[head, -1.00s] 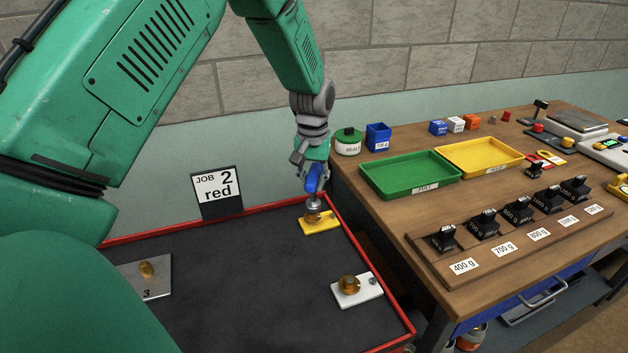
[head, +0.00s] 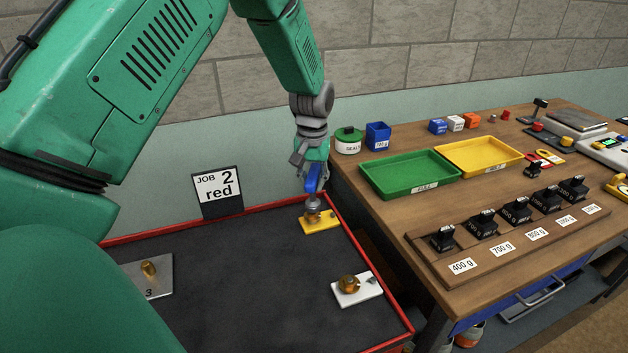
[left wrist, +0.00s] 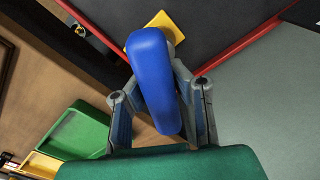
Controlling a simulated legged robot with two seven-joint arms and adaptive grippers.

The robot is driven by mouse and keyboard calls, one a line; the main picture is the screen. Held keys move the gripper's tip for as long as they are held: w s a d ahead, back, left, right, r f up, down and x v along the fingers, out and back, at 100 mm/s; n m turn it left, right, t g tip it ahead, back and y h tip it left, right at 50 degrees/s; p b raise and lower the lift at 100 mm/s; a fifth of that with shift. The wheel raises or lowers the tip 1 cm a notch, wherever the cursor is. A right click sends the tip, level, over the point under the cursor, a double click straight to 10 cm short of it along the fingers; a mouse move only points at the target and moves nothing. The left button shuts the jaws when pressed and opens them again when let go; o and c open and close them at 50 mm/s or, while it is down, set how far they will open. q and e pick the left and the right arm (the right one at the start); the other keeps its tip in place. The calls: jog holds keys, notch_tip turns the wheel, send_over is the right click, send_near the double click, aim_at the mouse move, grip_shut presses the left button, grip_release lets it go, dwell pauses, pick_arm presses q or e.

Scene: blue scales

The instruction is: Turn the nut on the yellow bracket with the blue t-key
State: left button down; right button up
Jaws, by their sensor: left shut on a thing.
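The yellow bracket (head: 321,224) lies on the dark mat near its far right corner, with a brass nut (head: 310,216) partly hidden at its left. My left gripper (head: 313,168) is above the bracket and shut on the blue t-key (head: 312,183). The key points down, and its grey socket end (head: 312,201) is at the nut; I cannot tell how far it sits over it. My right gripper is not in view.
A white bracket (head: 358,289) with a brass nut and a grey plate (head: 152,275) marked 3 lie on the red-rimmed mat (head: 250,285). A sign (head: 217,190) reads "JOB 2 red". The wooden bench (head: 400,205) at the right holds trays and black weights.

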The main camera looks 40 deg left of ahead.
pick_arm(q)
jog(key=shift+f+b, duration=0.5)
jog(key=shift+f, duration=0.7)
dwell(0.6)
jog(key=shift+r+m+p, duration=0.15)
jog(key=shift+m+p, duration=0.3)
jog(key=shift+m, duration=0.45)
jog(key=shift+p, duration=0.35)
jog(key=shift+m+p, duration=0.5)
jog(key=shift+m, duration=0.4)
